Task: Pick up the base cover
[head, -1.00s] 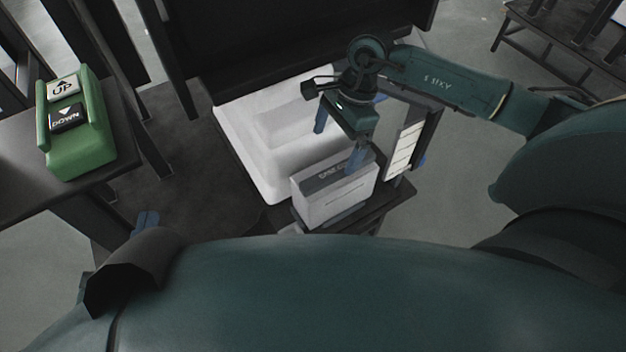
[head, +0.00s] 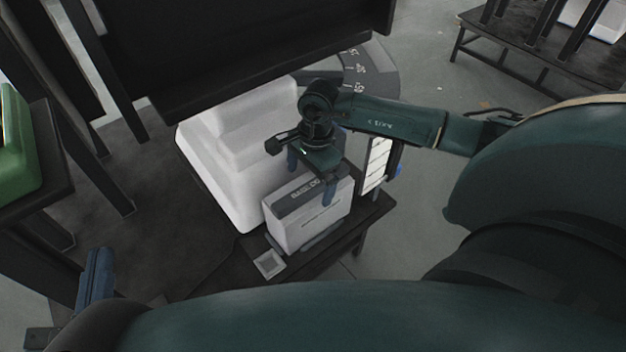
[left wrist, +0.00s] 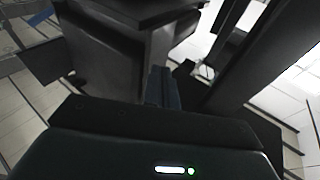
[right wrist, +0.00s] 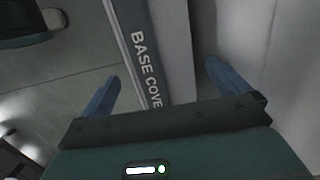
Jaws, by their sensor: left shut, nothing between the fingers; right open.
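The base cover (head: 309,219) is a light grey box with a dark top strip lettered "BASE CO…". It stands upright on a dark table in the head view, beside a larger white piece. In the right wrist view its lettered top (right wrist: 146,56) runs between the fingers. My right gripper (head: 309,180) is open above the box, one finger toward each side of it; I cannot tell whether they touch it. My left gripper (head: 95,278) is shut and empty at the lower left, away from the box. It also shows in the left wrist view (left wrist: 162,88).
The large white stepped piece (head: 225,165) stands right behind the box. A small square tray (head: 269,264) lies on the table (head: 225,278) in front. A white-slotted rack (head: 377,163) stands to the right. A green control box (head: 18,150) is at the left edge.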

